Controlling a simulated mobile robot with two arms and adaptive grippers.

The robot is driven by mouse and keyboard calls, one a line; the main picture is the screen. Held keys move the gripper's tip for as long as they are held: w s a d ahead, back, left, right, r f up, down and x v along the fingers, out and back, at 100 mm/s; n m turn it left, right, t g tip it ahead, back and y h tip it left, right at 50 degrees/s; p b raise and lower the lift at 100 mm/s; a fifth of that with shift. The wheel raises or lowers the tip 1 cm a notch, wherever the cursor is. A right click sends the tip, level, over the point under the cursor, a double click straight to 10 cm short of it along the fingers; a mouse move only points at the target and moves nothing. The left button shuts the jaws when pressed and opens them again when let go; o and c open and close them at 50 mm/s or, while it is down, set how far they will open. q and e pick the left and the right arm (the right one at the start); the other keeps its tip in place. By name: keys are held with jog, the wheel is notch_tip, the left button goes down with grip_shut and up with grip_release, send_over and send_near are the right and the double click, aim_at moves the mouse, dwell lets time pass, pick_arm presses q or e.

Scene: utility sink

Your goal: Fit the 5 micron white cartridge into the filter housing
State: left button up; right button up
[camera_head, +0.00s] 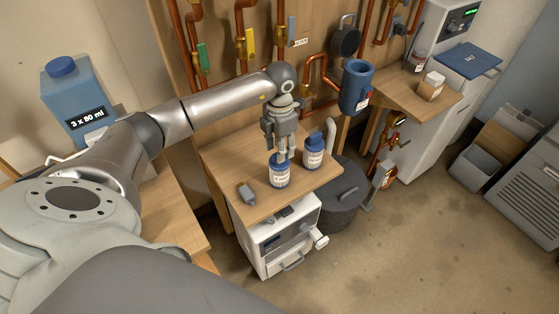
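The blue filter housing (356,86) hangs among the copper pipes on the wooden wall panel, with a small label on its side. My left gripper (281,156) points down over a small wooden table, with its fingertips at the top of a blue-topped jar with a white label (279,175). Whether the fingers are shut on this jar or just around it cannot be told. A pale upright cylinder (331,131) shows behind the second jar; whether it is the white cartridge cannot be told. No "5 micron" lettering is readable. My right gripper is out of view.
A second blue jar (314,150) stands right of the gripper. A small grey object (246,194) lies on the wooden table (225,160). A dark round bin (345,190) stands beside it. A wooden shelf (395,92) at the right holds a small box (431,86).

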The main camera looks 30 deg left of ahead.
aim_at(279, 168)
pick_arm(q)
jog(key=shift+f+p, duration=0.4)
jog(key=shift+f, duration=1.2)
jog(key=shift+a, duration=0.1)
grip_shut()
jog(key=shift+r, duration=0.1)
